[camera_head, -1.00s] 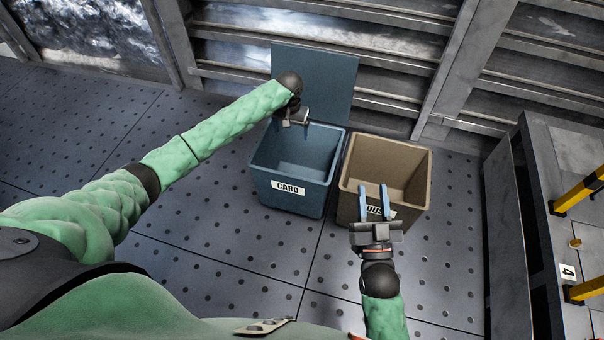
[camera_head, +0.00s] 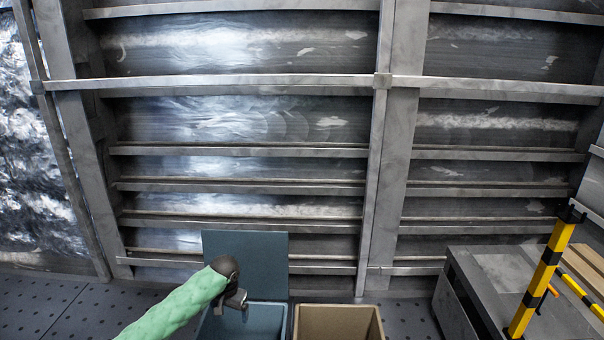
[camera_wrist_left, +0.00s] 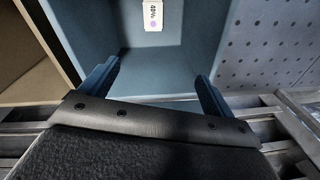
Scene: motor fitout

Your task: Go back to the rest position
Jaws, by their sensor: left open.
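My left gripper (camera_head: 238,304) hangs over the blue bin (camera_head: 262,318) at the bottom of the head view, its green-sleeved arm coming in from the lower left. In the left wrist view the left gripper (camera_wrist_left: 158,85) is open, its two blue fingers apart with nothing between them. Below them are the inside walls of the blue bin (camera_wrist_left: 190,25), and a small white label (camera_wrist_left: 153,14) shows at the top. My right gripper is outside both current views.
A brown bin (camera_head: 340,322) stands right of the blue bin, whose lid (camera_head: 245,262) is raised behind it. A grey bench (camera_head: 510,285) with a yellow-and-black post (camera_head: 540,280) is at the right. A metal ribbed wall (camera_head: 240,130) closes the back. Perforated floor (camera_head: 45,305) is clear at the left.

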